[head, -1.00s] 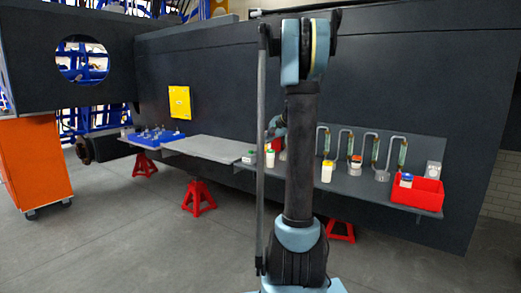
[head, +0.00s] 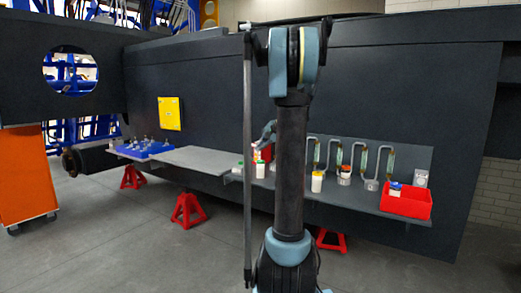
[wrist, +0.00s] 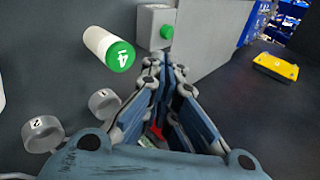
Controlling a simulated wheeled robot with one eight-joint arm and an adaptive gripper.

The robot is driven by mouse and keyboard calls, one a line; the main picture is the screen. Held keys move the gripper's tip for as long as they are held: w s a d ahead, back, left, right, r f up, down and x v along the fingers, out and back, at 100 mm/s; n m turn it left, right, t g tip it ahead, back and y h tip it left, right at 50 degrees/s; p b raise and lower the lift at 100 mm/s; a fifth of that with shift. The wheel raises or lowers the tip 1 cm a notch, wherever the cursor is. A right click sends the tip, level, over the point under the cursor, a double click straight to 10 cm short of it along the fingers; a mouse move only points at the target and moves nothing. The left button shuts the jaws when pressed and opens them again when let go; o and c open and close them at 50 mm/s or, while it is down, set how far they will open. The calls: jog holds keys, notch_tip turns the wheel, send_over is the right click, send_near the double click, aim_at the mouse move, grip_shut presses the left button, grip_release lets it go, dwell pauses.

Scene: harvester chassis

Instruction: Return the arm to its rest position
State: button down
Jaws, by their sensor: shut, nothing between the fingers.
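My arm rises upright through the middle of the head view and hides part of the shelf. Part of my gripper end (head: 268,132) shows just left of the arm, over the shelf; its fingertips are hard to make out there. In the wrist view my gripper (wrist: 163,62) has its fingers drawn together at the tips, with nothing held. A white bottle with a green cap marked 4 (wrist: 105,45) is left of the fingertips, apart from them. A grey box with a green button (wrist: 155,25) is just beyond the tips.
The grey shelf (head: 205,160) runs along the dark chassis wall. A red bin (head: 405,202) stands at its right end. Bent pipes (head: 337,155) rise behind small cups and bottles. Red stands (head: 187,210) are below. An orange cabinet (head: 27,175) is at left. Open floor lies in front.

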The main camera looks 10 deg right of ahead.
jog(key=s+a+f+n+g+h, duration=0.1)
jog(key=s+a+f+n, duration=0.15)
jog(key=s, duration=0.65)
jog(key=s+a+f+n+g, duration=0.15)
jog(key=s+a, duration=0.25)
jog(key=s, duration=0.5)
jog(key=s+a+f+n+g+h, duration=0.1)
jog(key=s+a+f+n, duration=0.15)
jog(key=s, duration=0.65)
jog(key=s+f+n+g+h, duration=0.1)
jog(key=s+f+n, duration=0.1)
jog(key=s+f, duration=0.5)
jog(key=s+f+n+h, duration=0.2)
jog(key=s+f, duration=0.5)
jog(key=s, duration=0.7)
jog(key=shift+d+f+g, duration=0.2)
jog(key=shift+d+g, duration=0.15)
jog(key=shift+d, duration=0.05)
jog(key=shift+n, duration=0.25)
jog(key=shift+w+f, duration=0.2)
jog(key=shift+w, duration=0.3)
